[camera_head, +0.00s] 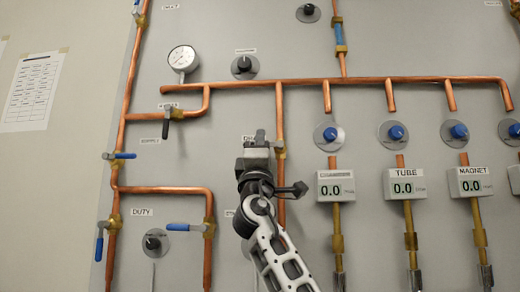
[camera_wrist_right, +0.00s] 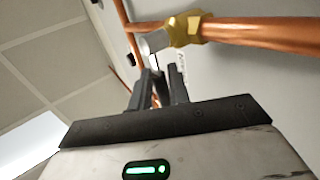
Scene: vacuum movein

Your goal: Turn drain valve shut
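A brass valve (camera_head: 280,148) sits on a vertical copper pipe in the middle of the head view. I take it for the drain valve, but its label is mostly covered. My right gripper (camera_head: 257,138) is just left of it, fingers pointing up. In the right wrist view, the valve's brass body (camera_wrist_right: 187,29) and grey lever (camera_wrist_right: 155,42) are just beyond the fingertips (camera_wrist_right: 164,72). The fingers are a little apart, with the lever's lower end at or between the tips. I cannot tell whether they touch it. My left gripper is out of view.
Copper pipes cover the grey panel. A gauge (camera_head: 183,58) is at upper left. Blue-handled valves (camera_head: 120,156) are at left. Blue knobs (camera_head: 328,134) and digital readouts (camera_head: 336,187) line the right, close to my right arm. A paper sheet (camera_head: 33,92) hangs at far left.

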